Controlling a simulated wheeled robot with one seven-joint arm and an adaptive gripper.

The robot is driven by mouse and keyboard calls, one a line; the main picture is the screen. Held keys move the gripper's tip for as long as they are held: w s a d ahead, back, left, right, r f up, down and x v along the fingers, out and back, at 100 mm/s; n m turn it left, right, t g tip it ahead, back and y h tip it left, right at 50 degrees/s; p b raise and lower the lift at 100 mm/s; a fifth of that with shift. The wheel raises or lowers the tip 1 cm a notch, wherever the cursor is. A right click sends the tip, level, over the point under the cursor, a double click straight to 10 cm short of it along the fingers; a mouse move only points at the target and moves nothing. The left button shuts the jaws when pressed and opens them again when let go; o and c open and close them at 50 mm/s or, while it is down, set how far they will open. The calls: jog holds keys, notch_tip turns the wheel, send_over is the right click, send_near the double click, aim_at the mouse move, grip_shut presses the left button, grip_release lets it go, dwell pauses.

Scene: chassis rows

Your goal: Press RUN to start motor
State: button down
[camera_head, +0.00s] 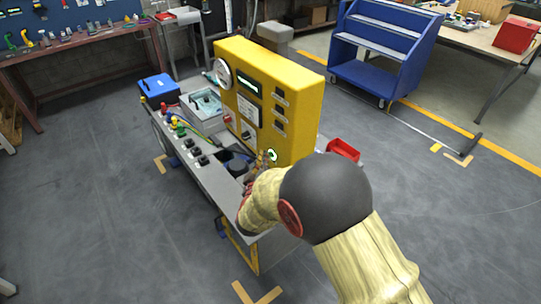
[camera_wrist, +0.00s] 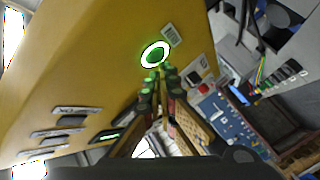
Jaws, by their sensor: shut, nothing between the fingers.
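A green round button with a bright white ring (camera_wrist: 155,54) is on the yellow panel, with a small label plate beside it in the wrist view. In the head view the same lit button (camera_head: 272,155) is low on the front of the yellow cabinet (camera_head: 297,85). My gripper (camera_wrist: 160,76) is shut and empty, its fingertips at the lower edge of the ring in the wrist view. I cannot tell whether they touch the button. In the head view my arm hides most of the gripper. The label's text is too small to read.
The cabinet stands on a grey bench (camera_head: 205,180) with black knobs, coloured plugs and a grey box (camera_head: 203,104). A red button (camera_head: 227,118) and a round gauge (camera_head: 222,74) are also on the panel. A red bin (camera_head: 343,150) is behind my arm.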

jog(key=shift+s+a+p, duration=0.25)
jog(key=shift+s+a, duration=0.3)
jog(key=shift+a, duration=0.25)
jog(key=shift+s+a+p, duration=0.2)
jog(key=shift+s+a, duration=0.35)
jog(key=shift+a, duration=0.3)
jog(key=shift+s+a+p, duration=0.25)
jog(key=shift+s+a, duration=0.3)
jog(key=shift+a, duration=0.25)
jog(key=shift+a, duration=0.1)
jog(key=s+a, duration=0.1)
jog(key=a, duration=0.1)
jog(key=s+a+p, duration=0.1)
jog(key=s+a, duration=0.1)
jog(key=shift+s+a, duration=0.1)
jog(key=shift+a, duration=0.15)
